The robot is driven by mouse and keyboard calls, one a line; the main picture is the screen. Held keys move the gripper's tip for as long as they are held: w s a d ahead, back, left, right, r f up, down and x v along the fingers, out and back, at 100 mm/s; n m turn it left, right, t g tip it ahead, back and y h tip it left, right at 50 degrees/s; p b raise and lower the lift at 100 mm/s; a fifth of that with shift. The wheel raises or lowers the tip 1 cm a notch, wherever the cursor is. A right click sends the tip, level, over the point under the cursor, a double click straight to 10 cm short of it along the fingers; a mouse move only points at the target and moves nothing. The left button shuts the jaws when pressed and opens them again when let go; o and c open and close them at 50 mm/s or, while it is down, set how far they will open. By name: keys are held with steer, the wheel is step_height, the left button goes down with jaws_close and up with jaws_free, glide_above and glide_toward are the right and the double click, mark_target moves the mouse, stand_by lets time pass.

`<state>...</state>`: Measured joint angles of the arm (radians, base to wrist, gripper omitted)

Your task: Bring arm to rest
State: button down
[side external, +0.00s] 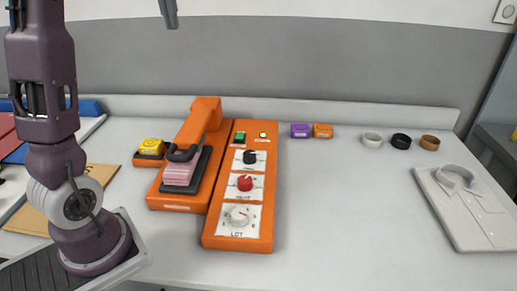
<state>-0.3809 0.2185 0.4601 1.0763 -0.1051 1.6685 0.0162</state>
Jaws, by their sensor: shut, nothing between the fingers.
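My arm (45,80) stands at the left, its lower links upright on a dark base plate and its upper part out of the frame. The tip of my gripper (169,13) hangs in at the top edge, high above the table and in front of the grey wall. Its fingers are shut and empty, and it touches nothing. The rest of the gripper is cut off by the frame. Below it is an orange press (205,117) with a dark handle over a pink folded stack (182,172).
An orange control panel (239,238) with three knobs stands beside the press. A yellow block (151,145), a purple block (300,130), an orange block (323,130), several rings (401,142) and a board with a white shirt (470,205) lie around. The table centre-right is clear.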

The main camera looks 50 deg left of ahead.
steer(key=s+d+f+m+t+h, duration=0.1)
steer(key=s+d+f+m, duration=0.15)
steer(key=d, duration=0.45)
steer(key=s+d+f+m+t, duration=0.1)
steer(key=s+d+f+m, duration=0.1)
steer(key=s+d, duration=0.35)
steer(key=s+d+f+m+t+h, duration=0.1)
steer(key=s+d+f+m, duration=0.15)
steer(key=d, duration=0.55)
steer(key=s+d+f+m+t, duration=0.1)
steer(key=s+d+f+m, duration=0.1)
steer(key=s+d+f, duration=0.3)
step_height(320, 180, down, 3)
steer(key=shift+s, duration=0.4)
stand_by(4.4)
